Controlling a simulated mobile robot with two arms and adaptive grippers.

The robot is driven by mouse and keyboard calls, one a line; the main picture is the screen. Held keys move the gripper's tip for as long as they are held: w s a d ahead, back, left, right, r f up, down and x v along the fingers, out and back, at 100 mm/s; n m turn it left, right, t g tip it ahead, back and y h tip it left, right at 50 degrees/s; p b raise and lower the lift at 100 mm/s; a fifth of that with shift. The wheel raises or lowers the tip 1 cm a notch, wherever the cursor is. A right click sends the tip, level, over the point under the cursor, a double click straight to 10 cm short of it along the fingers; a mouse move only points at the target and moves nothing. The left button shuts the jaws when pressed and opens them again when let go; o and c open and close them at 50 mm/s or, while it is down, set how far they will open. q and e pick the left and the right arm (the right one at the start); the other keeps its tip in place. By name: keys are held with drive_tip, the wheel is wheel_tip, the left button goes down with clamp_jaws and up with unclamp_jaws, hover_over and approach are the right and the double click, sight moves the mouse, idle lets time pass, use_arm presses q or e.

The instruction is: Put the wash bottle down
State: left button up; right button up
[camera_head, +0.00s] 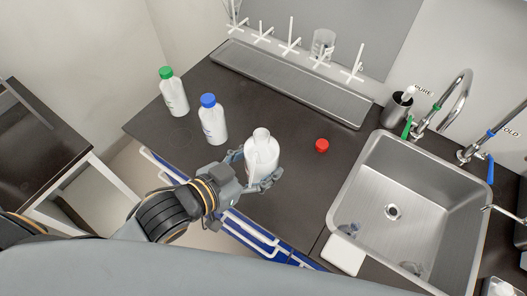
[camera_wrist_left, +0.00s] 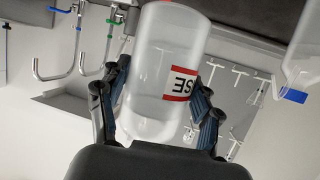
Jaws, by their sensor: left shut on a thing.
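My left gripper (camera_head: 258,168) is shut around the body of a white, translucent wash bottle (camera_head: 261,150). The bottle is upright and its neck is open, with no cap on it. It is at the front part of the dark counter; I cannot tell whether its base touches the top. In the left wrist view the wash bottle (camera_wrist_left: 165,60) sits between the two fingers (camera_wrist_left: 160,90), upside down in the picture, with a red-edged label ending in "SE". A red cap (camera_head: 322,145) lies on the counter to the right of the bottle. My right gripper is not in view.
A blue-capped bottle (camera_head: 212,120) and a green-capped bottle (camera_head: 173,92) stand to the left on the counter (camera_head: 290,205). A drying rack tray (camera_head: 290,82) is at the back. A steel sink (camera_head: 410,200) with taps is on the right. The counter around the red cap is clear.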

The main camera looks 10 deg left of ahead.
use_arm(q)
drive_tip(key=shift+w+a+f+b, duration=0.45)
drive_tip(key=shift+w+f+b, duration=0.15)
drive_tip(key=shift+w+f, duration=1.3)
drive_tip(key=shift+w+a+f+b, duration=0.45)
drive_tip(key=shift+w+f+b, duration=0.15)
drive_tip(key=shift+w+f, duration=1.3)
drive_tip(key=shift+w+a+f+b, duration=0.45)
drive_tip(key=shift+w+f+b, duration=0.15)
drive_tip(key=shift+w+f, duration=1.3)
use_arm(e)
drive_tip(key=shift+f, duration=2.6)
use_arm(q)
drive_tip(key=shift+s+f, duration=0.15)
drive_tip(key=shift+f, duration=0.1)
drive_tip(key=o, duration=0.8)
drive_tip(key=shift+f, duration=0.1)
drive_tip(key=shift+o, duration=0.2)
